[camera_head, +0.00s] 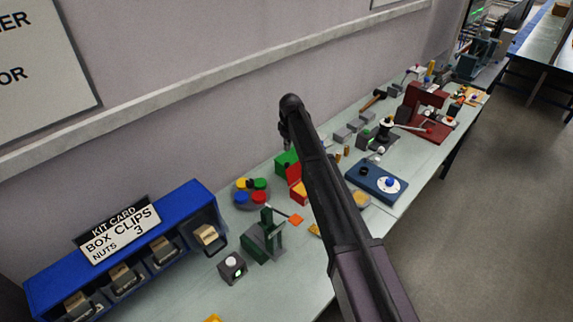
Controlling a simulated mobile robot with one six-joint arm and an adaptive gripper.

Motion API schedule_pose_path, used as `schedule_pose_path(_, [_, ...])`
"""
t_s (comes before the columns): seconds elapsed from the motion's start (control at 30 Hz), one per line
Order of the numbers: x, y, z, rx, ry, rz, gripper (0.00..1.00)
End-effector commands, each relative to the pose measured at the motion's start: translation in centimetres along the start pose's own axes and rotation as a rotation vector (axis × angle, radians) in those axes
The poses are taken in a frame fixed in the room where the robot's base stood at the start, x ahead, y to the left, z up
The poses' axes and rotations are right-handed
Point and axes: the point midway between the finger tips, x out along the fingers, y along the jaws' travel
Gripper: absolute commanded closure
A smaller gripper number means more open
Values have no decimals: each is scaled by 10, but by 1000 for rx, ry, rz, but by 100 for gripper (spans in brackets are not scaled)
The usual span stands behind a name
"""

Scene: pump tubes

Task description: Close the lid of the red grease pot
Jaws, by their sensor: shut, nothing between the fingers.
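A small red box-like container (299,192) stands on the bench left of my arm, with a raised red flap behind it that looks like an open lid (294,173). It may be the red grease pot; its right side is partly hidden by my arm. A round grey holder nearby carries several coloured round caps, one of them red (242,197). My dark arm rises from the bottom right to a rounded joint above the bench. The part beyond that joint drops behind the arm, and I cannot make out my gripper's fingers.
A green box (286,162) stands behind the red container. A dark green press-like fixture (264,238) and a small grey button box (232,267) are in front. A blue bin rack (205,195) is at the left. A blue plate (374,186) and red press (424,108) lie to the right.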

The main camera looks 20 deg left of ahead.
Motion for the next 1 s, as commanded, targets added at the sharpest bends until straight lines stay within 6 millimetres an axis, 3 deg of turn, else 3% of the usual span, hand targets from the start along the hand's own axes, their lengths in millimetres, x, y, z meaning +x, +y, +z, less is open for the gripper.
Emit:
schedule_pose_path(0.37, [9,1,1,2,0,0,100])
schedule_pose_path(1.0, [55,2,2,4,0,0,100])
